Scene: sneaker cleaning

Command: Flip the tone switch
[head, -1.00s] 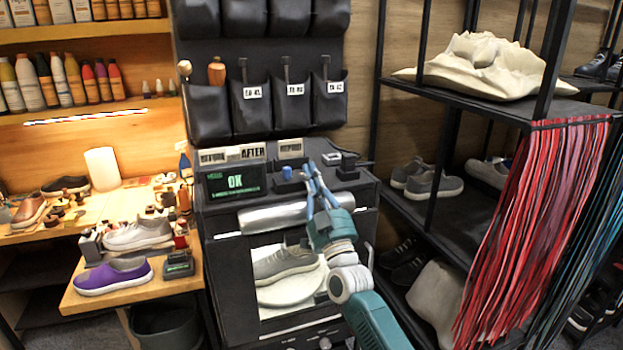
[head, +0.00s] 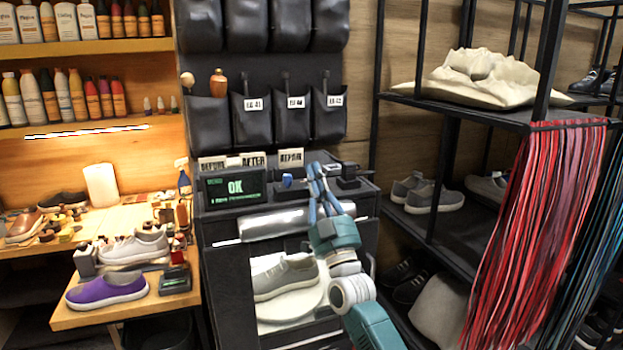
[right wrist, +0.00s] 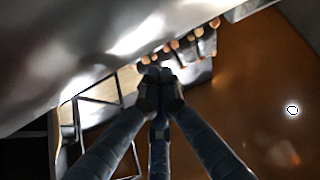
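The black machine (head: 228,285) stands in the centre of the head view, with a lit screen (head: 235,187) reading OK on its top. A small blue knob (head: 287,181) is on its top panel, right of the screen. A small black block (head: 348,173) sits further right. I cannot tell which of these, if any, is the tone switch. My right gripper (head: 316,168) is over the top panel between the knob and the block. In the right wrist view its fingers (right wrist: 159,74) come together at the tips with nothing visible between them. My left gripper is out of view.
A grey sneaker (head: 286,277) lies inside the machine's lit opening. A purple shoe (head: 107,290) is on the wooden bench at left. Black shelving (head: 436,225) stands close on the right, with red laces (head: 535,230) hanging from it. Labelled black pockets (head: 250,122) hang behind the machine.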

